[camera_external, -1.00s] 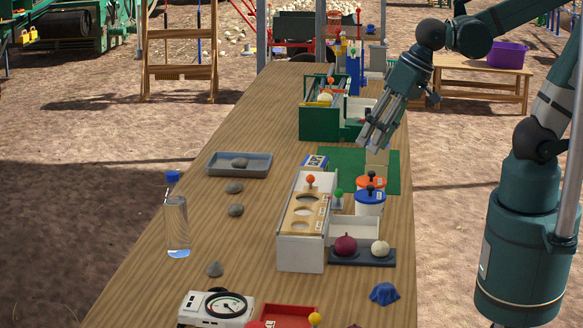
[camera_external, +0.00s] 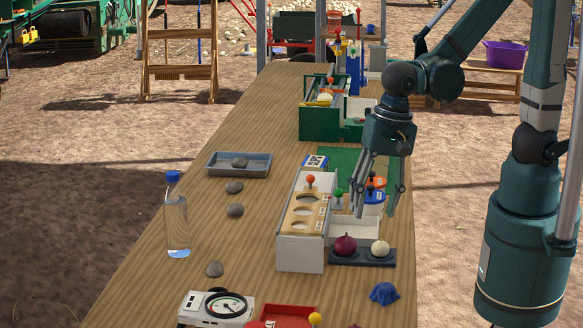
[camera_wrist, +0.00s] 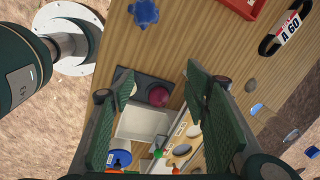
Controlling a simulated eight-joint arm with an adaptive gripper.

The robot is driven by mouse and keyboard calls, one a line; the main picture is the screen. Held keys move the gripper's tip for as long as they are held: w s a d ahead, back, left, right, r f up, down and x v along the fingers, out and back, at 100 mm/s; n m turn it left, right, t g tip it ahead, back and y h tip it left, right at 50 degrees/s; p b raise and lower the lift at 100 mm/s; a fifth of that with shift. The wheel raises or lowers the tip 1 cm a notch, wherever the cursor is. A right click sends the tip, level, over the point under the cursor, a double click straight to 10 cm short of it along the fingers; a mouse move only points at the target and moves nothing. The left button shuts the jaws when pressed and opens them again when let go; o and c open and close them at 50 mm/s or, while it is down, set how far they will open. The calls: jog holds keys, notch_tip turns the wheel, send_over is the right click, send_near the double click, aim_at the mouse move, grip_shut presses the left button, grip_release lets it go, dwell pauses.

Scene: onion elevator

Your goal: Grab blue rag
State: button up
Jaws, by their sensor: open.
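The blue rag (camera_external: 385,293) lies crumpled on the table near its front right edge in the external view. It also shows near the top of the wrist view (camera_wrist: 145,12). My gripper (camera_external: 376,214) points down above the right side of the table, farther back than the rag and apart from it. In the wrist view its two fingers (camera_wrist: 158,95) are spread wide with nothing held between them. The rag is fully visible in the external view.
A dark tray (camera_external: 362,261) with a red onion (camera_external: 345,245) and a white onion (camera_external: 380,248) lies between gripper and rag. A white box with round holes (camera_external: 303,229), a red tray (camera_external: 284,314), a dial scale (camera_external: 217,307) and a bottle (camera_external: 176,220) stand nearby.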

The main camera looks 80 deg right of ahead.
aim_at(385, 286)
jog(key=s+a+f+m, duration=0.1)
jog(key=a+f, duration=0.1)
jog(key=s+a+f+m+g, duration=0.1)
jog(key=a+f+m, duration=0.1)
jog(key=a+f, duration=0.1)
jog(key=s+a+f+m, duration=0.1)
jog(key=a+f, duration=0.1)
jog(key=a, duration=0.1)
jog(key=shift+s+f+m+g+h, duration=0.15)
jog(key=shift+f+m+g+h, duration=0.15)
jog(key=shift+h, duration=0.1)
jog(key=shift+s+a+f+m, duration=0.3)
jog(key=shift+s+a+f, duration=0.05)
jog(key=shift+a+f, duration=0.1)
jog(key=shift+f, duration=0.1)
jog(key=shift+f+b, duration=0.45)
jog(key=shift+f, duration=0.75)
jog(key=shift+f+b, duration=0.65)
jog(key=shift+f, duration=1.95)
jog(key=c, duration=0.9)
